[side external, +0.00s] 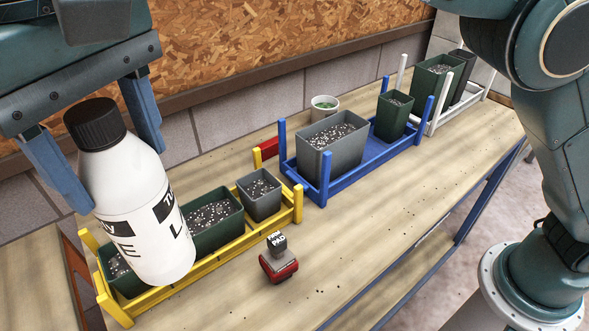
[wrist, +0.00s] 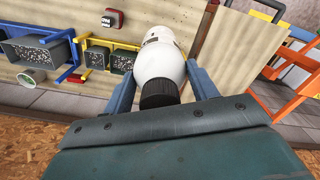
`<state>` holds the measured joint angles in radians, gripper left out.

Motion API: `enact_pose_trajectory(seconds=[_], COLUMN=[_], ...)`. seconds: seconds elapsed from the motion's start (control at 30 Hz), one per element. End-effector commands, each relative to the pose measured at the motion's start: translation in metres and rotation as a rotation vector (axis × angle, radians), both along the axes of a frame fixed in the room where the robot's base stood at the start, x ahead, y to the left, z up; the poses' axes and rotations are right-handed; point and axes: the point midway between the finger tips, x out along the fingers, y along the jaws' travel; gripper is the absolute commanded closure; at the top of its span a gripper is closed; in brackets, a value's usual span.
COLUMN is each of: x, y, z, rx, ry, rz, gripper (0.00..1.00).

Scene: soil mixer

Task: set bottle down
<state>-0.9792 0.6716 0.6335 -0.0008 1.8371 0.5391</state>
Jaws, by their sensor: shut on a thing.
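A white bottle (side external: 135,205) with a black ribbed cap and dark lettering is held in the air at the left of the side external view. It is tilted a little, and its lower end overlaps the yellow rack in the picture. In the wrist view the bottle (wrist: 160,62) lies between the two blue fingers, cap toward me. My gripper (side external: 105,180) is shut on the bottle, with blue fingers on either side; it also shows in the wrist view (wrist: 158,85). I cannot tell the exact gap between the bottle's base and the table.
A yellow rack (side external: 205,268) holds green and grey pots of soil. A blue rack (side external: 360,167) and a white rack (side external: 447,115) with pots stand farther back. A white cup (side external: 324,107) is near the wall. The front-right tabletop is clear.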

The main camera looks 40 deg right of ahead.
Motion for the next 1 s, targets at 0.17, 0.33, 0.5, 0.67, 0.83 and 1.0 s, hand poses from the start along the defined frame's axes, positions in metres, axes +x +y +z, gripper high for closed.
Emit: enact_pose_trajectory(seconds=[0.17, 0.33, 0.5, 0.67, 0.83, 1.0], x=[-0.013, -0.015, -0.015, -0.014, -0.014, -0.014], y=[0.012, 0.013, 0.013, 0.013, 0.012, 0.012], z=[0.000, 0.000, -0.003, -0.011, -0.025, -0.043], rx=[0.003, 0.003, 0.002, 0.001, 0.001, 0.000], ry=[-0.002, -0.002, -0.001, 0.000, 0.000, 0.000], rz=[0.029, 0.033, 0.032, 0.032, 0.032, 0.032], gripper=[1.00, 1.00, 1.00, 1.00, 1.00, 1.00])
